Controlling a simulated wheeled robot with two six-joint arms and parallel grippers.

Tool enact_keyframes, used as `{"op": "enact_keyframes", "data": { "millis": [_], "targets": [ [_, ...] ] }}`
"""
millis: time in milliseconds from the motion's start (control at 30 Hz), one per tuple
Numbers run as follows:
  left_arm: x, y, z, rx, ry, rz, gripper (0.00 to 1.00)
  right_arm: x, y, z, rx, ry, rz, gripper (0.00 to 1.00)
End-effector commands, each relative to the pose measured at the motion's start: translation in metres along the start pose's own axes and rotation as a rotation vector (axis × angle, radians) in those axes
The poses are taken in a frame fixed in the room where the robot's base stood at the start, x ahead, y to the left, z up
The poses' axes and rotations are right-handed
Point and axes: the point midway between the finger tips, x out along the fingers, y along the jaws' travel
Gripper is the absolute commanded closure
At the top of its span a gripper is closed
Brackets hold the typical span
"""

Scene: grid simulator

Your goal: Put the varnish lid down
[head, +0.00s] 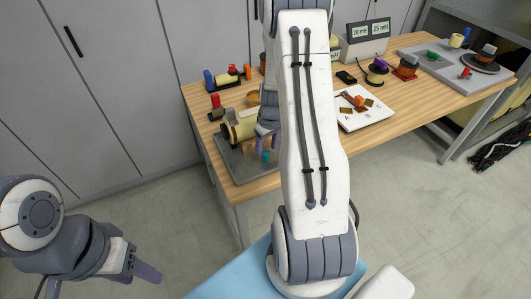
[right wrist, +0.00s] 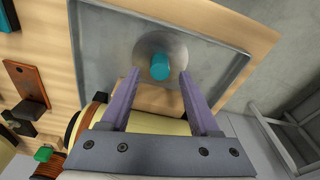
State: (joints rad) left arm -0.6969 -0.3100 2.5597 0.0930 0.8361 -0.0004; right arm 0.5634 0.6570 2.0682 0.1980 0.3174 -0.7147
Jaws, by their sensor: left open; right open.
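The varnish lid, a grey disc with a teal knob (right wrist: 160,66), lies on the grey metal tray (right wrist: 110,45) in the right wrist view. In the head view its teal knob (head: 265,156) shows small on the tray (head: 245,172) at the table's near left corner. My right gripper (right wrist: 160,78) is open. Its two purple fingers stand on either side of the knob with gaps, touching neither side. In the head view my right gripper (head: 268,138) is mostly hidden by my arm. My left gripper (head: 147,272) is at the lower left, away from the table, and empty.
Several spools, blocks and a white lettered board (head: 365,112) are spread over the wooden table (head: 400,118). A grey tray (head: 440,68) lies at the far right. Floor around my left gripper is free.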

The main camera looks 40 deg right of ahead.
Motion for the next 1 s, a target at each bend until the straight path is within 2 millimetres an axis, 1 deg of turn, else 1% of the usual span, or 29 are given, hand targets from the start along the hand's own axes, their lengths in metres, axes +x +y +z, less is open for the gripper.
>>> {"op": "enact_keyframes", "data": {
  "millis": [33,100,200,333,500,667,733,767,867,900,967,1000],
  "targets": [
    [0.002,0.000,0.000,0.000,0.000,0.000,0.50,-0.013,0.001,-0.001,-0.001,0.006,0.004,0.38],
    [0.003,0.000,0.000,0.000,0.000,0.000,0.50,-0.028,0.001,-0.002,0.000,0.007,0.004,0.38],
    [0.005,0.000,0.000,0.000,0.000,0.000,0.50,-0.049,0.001,-0.001,-0.001,0.006,0.004,0.38],
    [0.006,-0.001,0.001,0.000,0.000,0.000,0.50,-0.069,0.001,-0.001,0.000,0.004,0.003,0.38],
    [0.007,-0.001,0.001,0.000,0.000,0.000,0.50,-0.083,0.000,0.000,-0.001,0.001,0.001,0.38],
    [0.006,-0.001,0.001,0.000,0.000,0.000,0.50,-0.085,0.000,0.000,-0.001,0.000,0.000,0.38],
    [0.006,-0.001,0.001,0.000,0.000,0.000,0.50,-0.087,-0.007,-0.002,-0.011,0.000,-0.002,0.38],
    [0.006,-0.001,0.001,0.000,0.000,0.000,0.50,-0.089,-0.014,-0.003,-0.021,0.000,-0.004,0.38],
    [0.006,-0.001,0.000,0.000,0.000,0.000,0.50,-0.101,-0.055,-0.009,-0.077,0.000,-0.018,0.38],
    [0.006,-0.001,0.000,0.000,0.000,0.000,0.50,-0.108,-0.080,-0.010,-0.112,-0.001,-0.026,0.38],
    [0.006,-0.001,0.001,0.000,0.000,0.000,0.50,-0.121,-0.122,-0.006,-0.170,-0.005,-0.041,0.38],
    [0.006,-0.001,0.001,0.000,0.000,0.000,0.50,-0.130,-0.151,0.000,-0.210,-0.008,-0.051,0.38]
  ]
}}
